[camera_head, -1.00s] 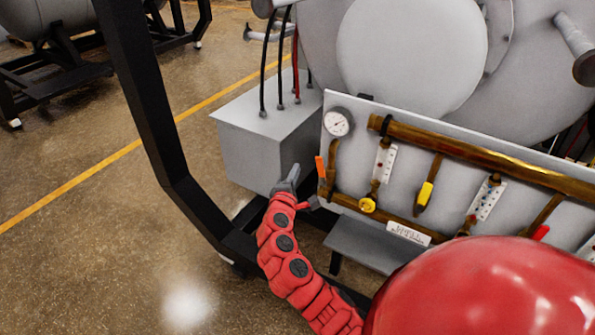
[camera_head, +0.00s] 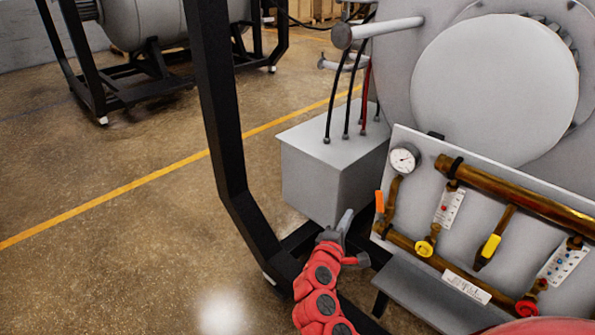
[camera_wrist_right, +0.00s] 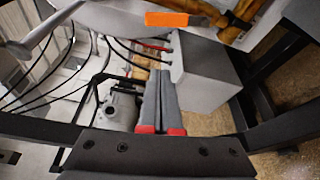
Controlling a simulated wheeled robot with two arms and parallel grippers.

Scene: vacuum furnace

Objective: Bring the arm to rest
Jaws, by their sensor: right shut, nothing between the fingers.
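My red right arm comes up from the bottom of the head view. Its grey right gripper (camera_head: 346,220) is in front of the lower part of the grey box (camera_head: 325,185), left of the valve panel. In the right wrist view the two grey fingers (camera_wrist_right: 161,78) lie together with nothing between them. Whether the fingertips touch anything cannot be told. My left gripper is not in view.
A black frame post (camera_head: 222,120) stands left of the arm. The valve panel (camera_head: 400,215) with brass pipes (camera_head: 510,190) and an orange handle (camera_head: 379,201) is close on the right. Open floor (camera_head: 110,260) lies left, crossed by a yellow line.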

